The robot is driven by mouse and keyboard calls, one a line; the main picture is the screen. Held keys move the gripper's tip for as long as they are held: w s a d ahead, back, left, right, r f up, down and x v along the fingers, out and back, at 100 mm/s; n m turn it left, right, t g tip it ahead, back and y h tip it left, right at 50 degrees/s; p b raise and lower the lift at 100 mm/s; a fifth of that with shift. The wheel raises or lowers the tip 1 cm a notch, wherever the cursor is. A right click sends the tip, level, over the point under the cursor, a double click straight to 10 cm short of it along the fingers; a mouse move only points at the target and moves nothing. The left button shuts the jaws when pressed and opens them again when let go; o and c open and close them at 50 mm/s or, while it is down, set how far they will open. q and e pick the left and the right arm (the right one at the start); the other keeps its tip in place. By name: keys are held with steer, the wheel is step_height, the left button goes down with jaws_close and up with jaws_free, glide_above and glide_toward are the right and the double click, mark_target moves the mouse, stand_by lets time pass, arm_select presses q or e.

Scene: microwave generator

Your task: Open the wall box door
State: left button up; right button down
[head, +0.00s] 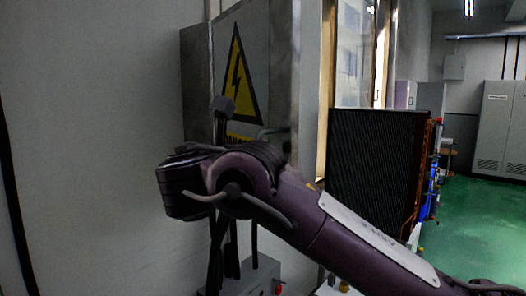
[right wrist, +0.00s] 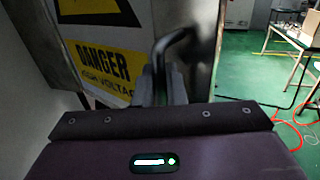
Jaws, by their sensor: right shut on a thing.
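The wall box (head: 195,85) is a grey metal cabinet on the white wall in the head view. Its door (head: 257,40) bears a yellow triangle with a black lightning bolt. A yellow danger label shows below that sign in the right wrist view. The door handle (right wrist: 175,40) is a dark bent bar near the door's right edge. My right gripper (right wrist: 162,85) is shut on the lower part of the handle. In the head view my right arm hides the gripper's fingers and the lower box. I cannot tell whether the door stands ajar. My left gripper is not in view.
A grey unit (head: 262,277) stands low below the box, partly behind my arm. A black finned panel (head: 375,155) stands to the right. Green floor (head: 475,225) is open farther right. In the right wrist view, a table (right wrist: 300,35) and red cables lie at the right.

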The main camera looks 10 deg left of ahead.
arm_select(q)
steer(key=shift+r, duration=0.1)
arm_select(e)
steer(key=shift+d+r, duration=0.1)
steer(key=shift+r, duration=0.15)
